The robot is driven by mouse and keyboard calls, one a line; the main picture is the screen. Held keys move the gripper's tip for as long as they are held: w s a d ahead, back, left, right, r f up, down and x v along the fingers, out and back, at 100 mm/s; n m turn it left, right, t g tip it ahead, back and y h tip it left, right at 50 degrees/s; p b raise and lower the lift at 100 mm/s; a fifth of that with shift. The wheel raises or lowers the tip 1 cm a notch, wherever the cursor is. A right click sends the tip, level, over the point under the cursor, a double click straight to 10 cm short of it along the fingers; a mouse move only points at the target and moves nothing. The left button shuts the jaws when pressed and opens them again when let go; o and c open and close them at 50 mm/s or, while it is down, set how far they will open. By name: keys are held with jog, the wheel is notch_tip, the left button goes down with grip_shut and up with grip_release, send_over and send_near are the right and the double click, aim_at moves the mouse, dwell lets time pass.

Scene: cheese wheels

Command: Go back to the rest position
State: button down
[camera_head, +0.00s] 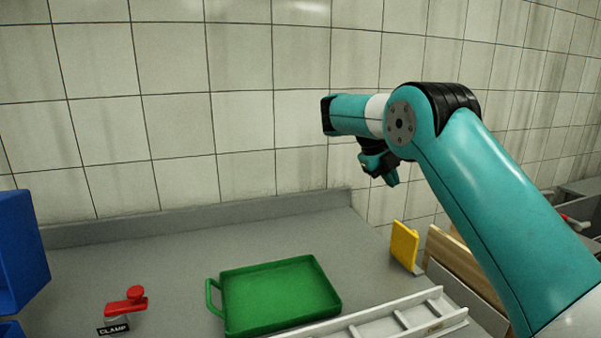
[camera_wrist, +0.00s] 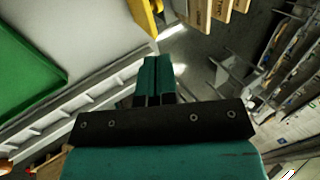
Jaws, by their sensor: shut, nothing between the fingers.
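My gripper (camera_head: 391,177) hangs from the end of my raised teal arm, above and behind the right side of the counter, in front of the tiled wall. In the wrist view its two teal fingers (camera_wrist: 154,62) lie side by side, shut with nothing between them. It touches nothing that I can see.
A green tray (camera_head: 280,296) with a side handle lies empty on the grey counter (camera_head: 130,255). A pale slotted rack (camera_head: 392,322) lies to its right. A red clamp (camera_head: 127,301) stands at the left by blue bins (camera_head: 18,250). A yellow piece (camera_head: 404,245) and wooden boards (camera_head: 452,262) stand right.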

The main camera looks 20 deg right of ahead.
jog(key=s+a+r+n+t+y, duration=0.15)
jog(key=s+a+n, duration=0.35)
jog(key=n, duration=0.6)
jog(key=s+a+r+n+t+y, duration=0.1)
jog(key=s+a+r+n+y, duration=0.15)
jog(key=a+n, duration=0.6)
jog(key=s+a+f+n+y, duration=0.1)
jog(key=s+a+n, duration=0.3)
jog(key=s+n, duration=0.4)
jog(key=s+a+f+n+g+y, duration=0.1)
jog(key=s+a+f+n+y, duration=0.1)
jog(key=s+a+n, duration=0.3)
jog(key=s+a+f+n+g+y, duration=0.1)
jog(key=s+a+n+y, duration=0.2)
jog(key=s+n, duration=0.8)
jog(key=s+a, duration=0.2)
jog(key=s, duration=0.3)
jog(key=shift+s+f, duration=0.25)
jog(key=shift+s, duration=0.05)
